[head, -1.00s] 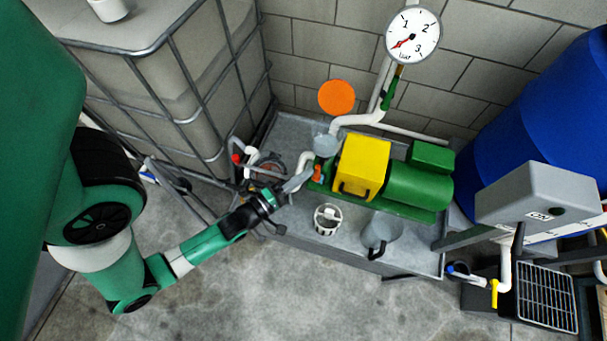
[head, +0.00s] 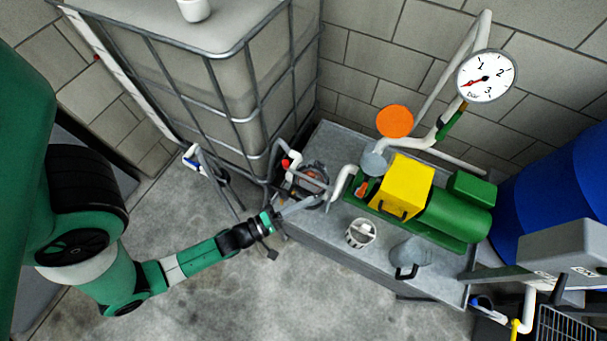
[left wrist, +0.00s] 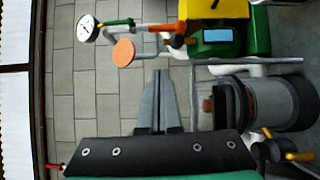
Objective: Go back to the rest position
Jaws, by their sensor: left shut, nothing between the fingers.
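My left gripper (head: 320,199) is shut and empty. It reaches in from the left and is held over the left end of the grey bench (head: 330,230), left of the yellow and green pump (head: 407,185). In the left wrist view its two grey fingers (left wrist: 160,75) lie together with nothing between them. The pump shows at the upper right there (left wrist: 235,38). My right gripper is not in view.
A caged white tank (head: 215,95) stands behind my left arm. A white basket (head: 361,233) and a clear jug (head: 408,258) stand on the bench. A pressure gauge (head: 486,76) and orange disc (head: 395,121) rise behind. The concrete floor (head: 290,305) in front is clear.

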